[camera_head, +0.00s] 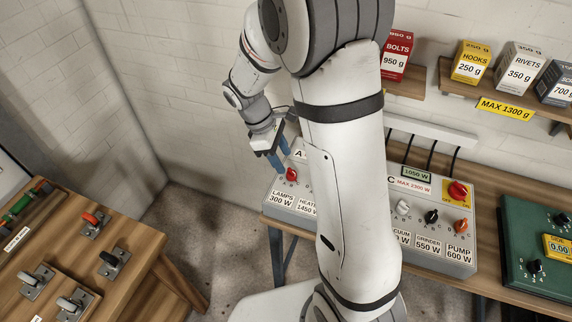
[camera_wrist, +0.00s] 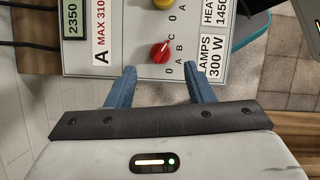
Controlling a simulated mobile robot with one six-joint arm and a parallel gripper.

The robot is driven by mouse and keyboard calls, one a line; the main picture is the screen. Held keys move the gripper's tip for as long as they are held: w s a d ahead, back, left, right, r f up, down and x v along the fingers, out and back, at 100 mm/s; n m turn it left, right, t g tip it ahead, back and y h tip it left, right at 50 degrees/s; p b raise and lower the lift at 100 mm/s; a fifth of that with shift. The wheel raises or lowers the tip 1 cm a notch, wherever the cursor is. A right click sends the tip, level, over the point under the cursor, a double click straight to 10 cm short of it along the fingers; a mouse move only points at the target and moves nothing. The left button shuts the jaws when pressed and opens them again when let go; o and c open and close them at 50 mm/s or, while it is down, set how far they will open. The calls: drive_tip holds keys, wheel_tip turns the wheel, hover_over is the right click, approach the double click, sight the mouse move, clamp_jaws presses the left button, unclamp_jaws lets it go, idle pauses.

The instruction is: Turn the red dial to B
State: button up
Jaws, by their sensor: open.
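The red dial (camera_head: 291,174) is on the grey control box (camera_head: 305,211), above the label "LAMPS 300 W". In the wrist view the red dial (camera_wrist: 160,52) is surrounded by the marks 0, A, B and C. A pale mark on it points to the upper right, seemingly close to C; the exact setting is hard to tell. My gripper (camera_head: 279,158) is open and empty, beside the dial and apart from it in the picture. In the wrist view the blue fingertips of my gripper (camera_wrist: 160,74) are spread just below the dial.
A yellow dial (camera_wrist: 163,3) is close to the red one on the same box. A second box (camera_head: 437,235) has several knobs and a red switch (camera_head: 457,192). A workbench (camera_head: 110,275) with switches is at the left. Shelf boxes (camera_head: 470,62) are at the upper right.

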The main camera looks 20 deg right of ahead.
sight(289, 170)
drive_tip(key=x, duration=0.5)
drive_tip(key=c, duration=0.9)
drive_tip(key=shift+a, duration=0.1)
drive_tip(key=shift+c, duration=0.5)
